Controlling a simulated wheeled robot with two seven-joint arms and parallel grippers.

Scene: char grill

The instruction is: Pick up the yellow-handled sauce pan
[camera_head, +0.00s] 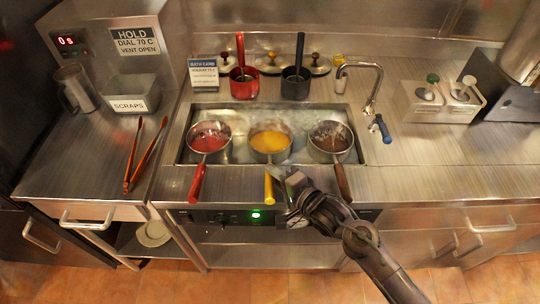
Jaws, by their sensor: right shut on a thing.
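The yellow-handled sauce pan (270,143) holds yellow sauce and sits in the middle of the water bath. Its yellow handle (268,188) points toward me over the counter's front edge. My right gripper (278,180) comes in from the lower right and is shut on this handle. The fingertips partly hide where they meet the handle. The pan looks level and still among the other pans in the bath; I cannot tell whether it is lifted at all. My left gripper is not in view.
A red-handled pan (210,137) sits to the left and a brown-handled pan (331,141) to the right, both close by. A faucet (372,92) stands behind on the right. Tongs (146,153) lie on the left counter. The right counter (450,180) has free room in front.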

